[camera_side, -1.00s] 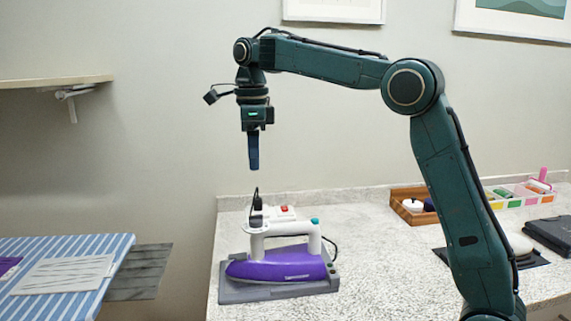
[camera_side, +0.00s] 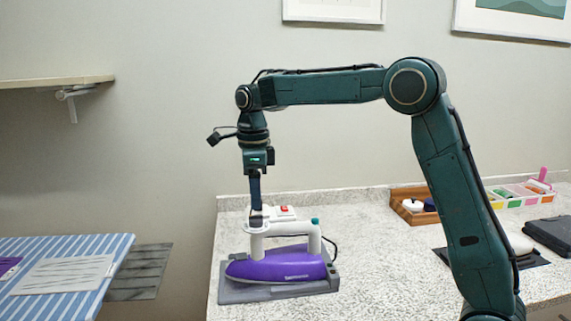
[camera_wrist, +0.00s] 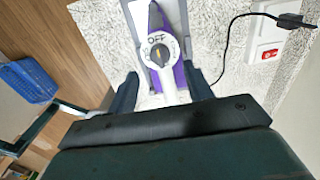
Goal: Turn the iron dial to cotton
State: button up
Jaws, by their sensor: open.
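The purple and white iron (camera_side: 280,266) lies on a grey rest (camera_side: 262,295) on the counter. Its round white dial (camera_wrist: 150,44) shows in the wrist view on the end of the handle, with "OFF" lettered near an orange-marked pointer. The iron's purple body also shows there (camera_wrist: 178,75). My gripper (camera_side: 256,222) points straight down at the left end of the white handle. In the wrist view my gripper (camera_wrist: 162,76) is open, with one finger on each side of the handle, below the dial in the picture. The side view does not show whether the fingers touch the iron.
A white power strip with a red switch (camera_side: 284,208) lies behind the iron, and a dark cord (camera_wrist: 228,50) runs nearby. A striped ironing board (camera_side: 115,250) is at left. A wooden tray (camera_side: 396,205) and a divided box stand at the back right. The counter's middle is clear.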

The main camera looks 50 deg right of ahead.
aim_at(256, 220)
jog(key=shift+f, duration=2.5)
jog(key=c, duration=1)
